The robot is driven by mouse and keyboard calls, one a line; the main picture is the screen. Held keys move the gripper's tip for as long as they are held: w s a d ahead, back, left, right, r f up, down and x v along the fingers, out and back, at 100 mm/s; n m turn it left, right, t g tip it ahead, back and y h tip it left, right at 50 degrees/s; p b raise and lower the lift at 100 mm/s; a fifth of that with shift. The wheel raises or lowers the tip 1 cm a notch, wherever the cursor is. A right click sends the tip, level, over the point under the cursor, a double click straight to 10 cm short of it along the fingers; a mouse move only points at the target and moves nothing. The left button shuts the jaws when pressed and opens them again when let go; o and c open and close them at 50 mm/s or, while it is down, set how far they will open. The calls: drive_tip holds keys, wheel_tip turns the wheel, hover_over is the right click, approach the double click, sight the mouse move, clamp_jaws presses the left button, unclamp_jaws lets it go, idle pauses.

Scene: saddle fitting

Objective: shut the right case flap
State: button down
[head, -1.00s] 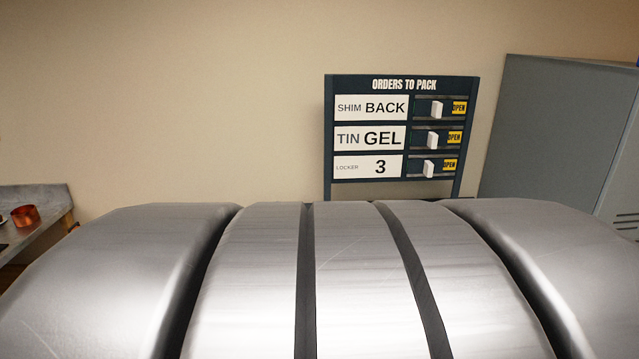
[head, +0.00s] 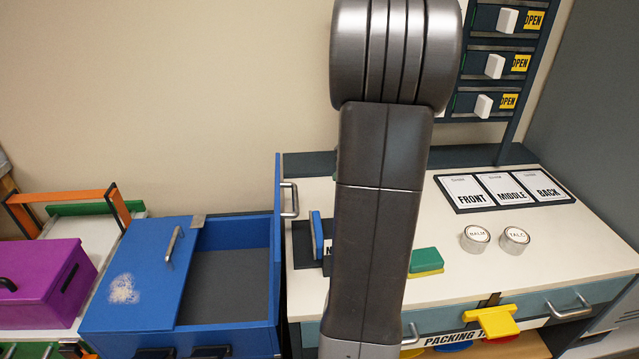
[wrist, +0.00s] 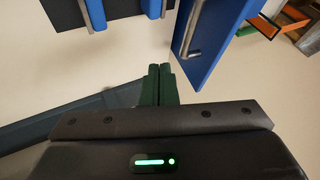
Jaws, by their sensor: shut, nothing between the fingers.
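The blue case (head: 232,342) stands left of the white bench. Its left flap (head: 135,270) lies flat over the left part of the opening. Its right flap (head: 277,250) stands upright at the right edge, with a grey bar handle (head: 290,200) on its right face. The dark inside of the case shows between them. In the wrist view a blue panel with a bar handle, apparently the right flap (wrist: 225,35), is up and right of my gripper (wrist: 159,86). My gripper's green fingers are shut and empty, apart from the panel. My arm hides the gripper in the head view.
A purple box (head: 40,285) and an orange-handled tray (head: 65,205) stand at left. The white bench (head: 570,235) holds a green-yellow block (head: 426,262), two round tins (head: 475,238) and a card rack (head: 500,190). A blue upright piece (head: 317,237) stands near the flap.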

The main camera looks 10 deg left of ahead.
drive_tip(key=a+f+p, duration=0.2)
drive_tip(key=a+f, duration=0.6)
drive_tip(key=a, duration=0.1)
drive_tip(key=shift+w, duration=0.45)
drive_tip(key=shift+a, duration=0.1)
